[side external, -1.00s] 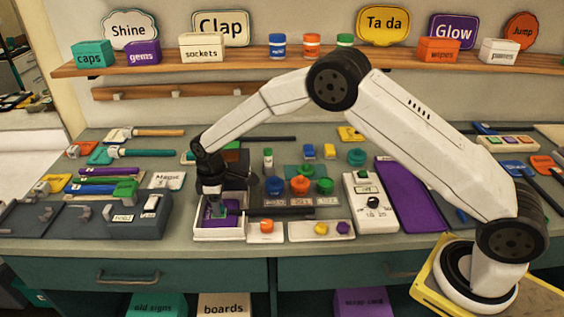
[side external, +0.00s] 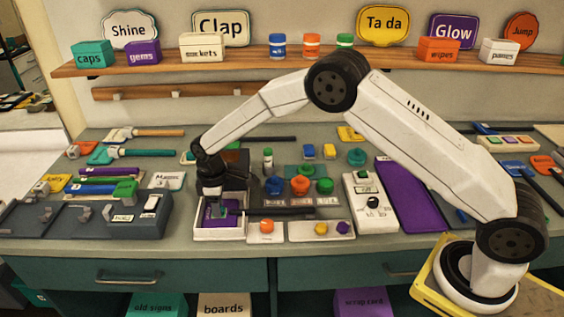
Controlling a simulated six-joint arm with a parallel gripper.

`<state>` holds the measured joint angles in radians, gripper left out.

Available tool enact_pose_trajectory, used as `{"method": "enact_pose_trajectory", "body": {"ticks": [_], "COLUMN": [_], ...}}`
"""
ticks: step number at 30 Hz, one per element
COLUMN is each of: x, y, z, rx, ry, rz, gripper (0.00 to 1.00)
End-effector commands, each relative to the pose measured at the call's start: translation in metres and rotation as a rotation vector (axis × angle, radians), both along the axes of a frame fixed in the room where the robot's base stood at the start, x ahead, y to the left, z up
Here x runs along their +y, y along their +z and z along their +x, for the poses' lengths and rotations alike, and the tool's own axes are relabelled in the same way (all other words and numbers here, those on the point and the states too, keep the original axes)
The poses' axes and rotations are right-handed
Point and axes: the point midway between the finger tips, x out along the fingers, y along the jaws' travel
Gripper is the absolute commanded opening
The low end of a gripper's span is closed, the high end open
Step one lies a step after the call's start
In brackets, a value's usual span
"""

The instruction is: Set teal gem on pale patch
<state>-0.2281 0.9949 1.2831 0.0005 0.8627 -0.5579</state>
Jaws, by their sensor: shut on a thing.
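My gripper (side external: 216,207) points down into a white-rimmed tray (side external: 219,234) with a purple inside, at the front of the bench left of centre. It is shut on a small teal thing, the teal gem (side external: 223,210), which is mostly hidden by the dark fingers. I cannot tell whether the gem touches the tray floor. Two pale pads lie right of the tray. The small one (side external: 265,239) carries an orange gem, and the wider one (side external: 305,236) carries a yellow and a purple gem. I cannot tell which surface is the pale patch.
A dark bar (side external: 282,213) lies close right of the gripper. Behind it stand blue, orange and green caps (side external: 301,185). A white dial box (side external: 371,217) and a purple mat (side external: 408,205) lie further right.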

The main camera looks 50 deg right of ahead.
Motion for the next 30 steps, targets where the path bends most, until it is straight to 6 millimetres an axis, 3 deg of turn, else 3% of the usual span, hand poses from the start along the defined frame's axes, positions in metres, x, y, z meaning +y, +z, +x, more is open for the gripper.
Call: {"method": "enact_pose_trajectory", "body": {"ticks": [9,10,13,14,20,21,22,30], "x": [0.0,0.0,0.0,0.0,0.0,0.0001,0.0001,0.0], "y": [0.0,0.0,0.0,0.0,0.0,0.0,0.0,0.0001], "z": [0.0001,0.0001,0.0001,0.0001,0.0001,0.0001,0.0001,0.0001], "rx": [0.0,0.0,0.0,0.0,0.0,0.0,0.0,0.0], "ry": [0.0,0.0,0.0,0.0,0.0,0.0,0.0,0.0], "rz": [0.0,0.0,0.0,0.0,0.0,0.0,0.0,0.0], "gripper": [0.09,0.48,0.8,0.83,0.83,0.93,0.95,0.95]}}
